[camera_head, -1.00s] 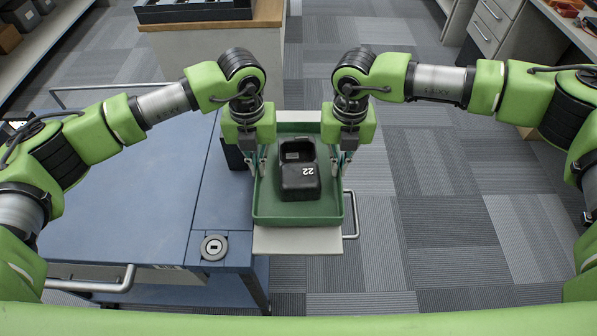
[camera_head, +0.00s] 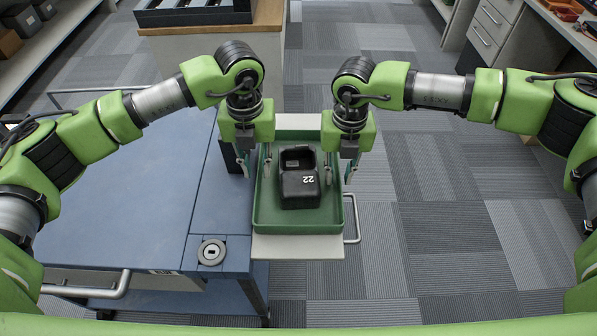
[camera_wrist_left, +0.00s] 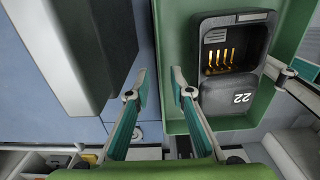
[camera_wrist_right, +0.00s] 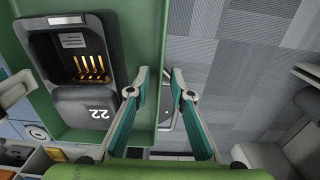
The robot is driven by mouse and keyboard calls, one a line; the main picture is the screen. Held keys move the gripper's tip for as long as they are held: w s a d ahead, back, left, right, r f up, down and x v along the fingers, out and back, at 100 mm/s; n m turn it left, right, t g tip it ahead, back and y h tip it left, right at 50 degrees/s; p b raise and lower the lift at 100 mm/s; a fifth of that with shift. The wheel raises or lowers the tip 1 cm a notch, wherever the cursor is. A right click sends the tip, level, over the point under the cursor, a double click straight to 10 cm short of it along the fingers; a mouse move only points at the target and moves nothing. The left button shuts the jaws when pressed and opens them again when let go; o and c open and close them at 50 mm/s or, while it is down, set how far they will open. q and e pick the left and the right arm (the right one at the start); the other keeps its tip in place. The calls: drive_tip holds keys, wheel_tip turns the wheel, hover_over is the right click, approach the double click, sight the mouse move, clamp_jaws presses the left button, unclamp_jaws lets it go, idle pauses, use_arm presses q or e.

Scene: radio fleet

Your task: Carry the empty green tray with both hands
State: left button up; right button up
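The green tray (camera_head: 262,214) rests on a pale board at the right end of a blue cart. My left gripper (camera_head: 256,163) is over the tray's left wall. Its fingers (camera_wrist_left: 160,92) are parted, one on each side of the wall. My right gripper (camera_head: 339,168) is over the right wall, its fingers (camera_wrist_right: 158,90) also parted on either side. Neither gripper appears to be pinching the wall.
The blue cart (camera_head: 125,205) spreads out to the left, with a round fitting (camera_head: 211,252) near its front corner. A counter with a dark rack (camera_head: 195,12) stands behind. Drawers (camera_head: 492,22) stand back right. Carpeted floor (camera_head: 450,220) on the right is clear.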

drive_tip(key=shift+r, duration=0.2)
use_arm(q)
wheel_tip(320, 180, up, 9)
use_arm(e)
wheel_tip(320, 180, up, 12)
drive_tip(key=shift+f, duration=0.15)
use_arm(q)
drive_tip(key=shift+s+r, duration=0.1)
use_arm(e)
drive_tip(key=shift+s, duration=0.1)
idle(0.4)
